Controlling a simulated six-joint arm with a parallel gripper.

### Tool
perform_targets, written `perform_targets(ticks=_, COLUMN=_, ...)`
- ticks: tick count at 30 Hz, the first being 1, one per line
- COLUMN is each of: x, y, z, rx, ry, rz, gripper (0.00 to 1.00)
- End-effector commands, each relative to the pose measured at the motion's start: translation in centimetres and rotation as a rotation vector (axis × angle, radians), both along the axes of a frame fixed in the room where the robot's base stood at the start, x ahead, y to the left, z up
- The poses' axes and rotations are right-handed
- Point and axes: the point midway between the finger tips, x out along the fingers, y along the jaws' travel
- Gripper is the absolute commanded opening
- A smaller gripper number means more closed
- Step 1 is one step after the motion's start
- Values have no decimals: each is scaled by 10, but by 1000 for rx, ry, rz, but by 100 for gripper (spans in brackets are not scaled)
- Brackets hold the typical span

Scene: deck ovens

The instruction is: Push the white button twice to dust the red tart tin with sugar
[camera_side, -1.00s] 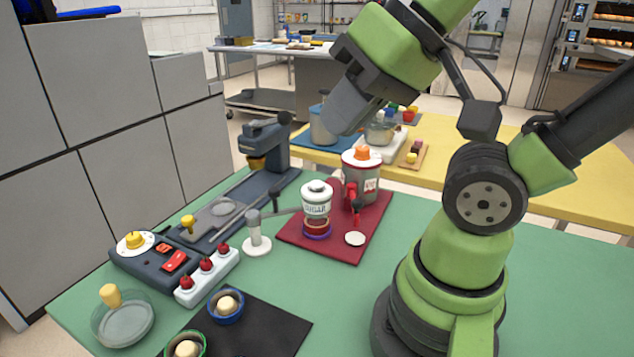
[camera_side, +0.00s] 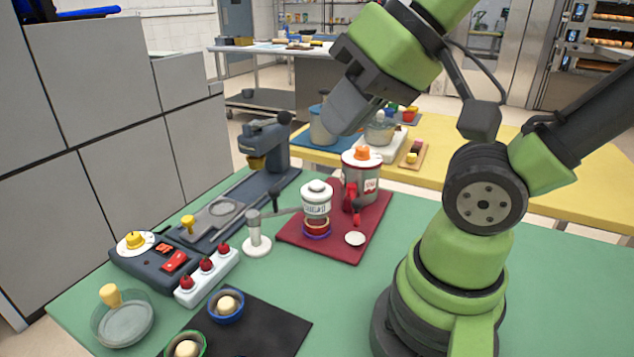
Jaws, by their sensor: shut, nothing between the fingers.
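The white button appears to be the flat white disc (camera_side: 355,239) at the front right of a dark red mat (camera_side: 340,255). A white sugar shaker (camera_side: 316,200) stands to its left, held over a red tart tin (camera_side: 317,224) by a thin arm. The tin sits upright in or on a purple ring (camera_side: 317,235); its inside is hidden by the shaker, so I cannot see any sugar in it. My gripper (camera_side: 342,122) is shut and empty, high above the mat and apart from the button.
A grey canister (camera_side: 360,180) with an orange top and red tap stands behind the button. A white post (camera_side: 256,238) stands left of the mat. A dark machine (camera_side: 190,240) and a white block with red knobs (camera_side: 207,276) lie further left. The front right green table is clear.

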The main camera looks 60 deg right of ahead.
Motion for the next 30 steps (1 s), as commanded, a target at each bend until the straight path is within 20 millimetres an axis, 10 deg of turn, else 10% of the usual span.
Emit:
perform_targets(ticks=17, x=5, y=-2, z=-1, rx=54, ry=39, rz=-76, gripper=0)
perform_targets(ticks=30, x=79, y=-59, z=-23, rx=841, ry=496, rz=-1186, gripper=0)
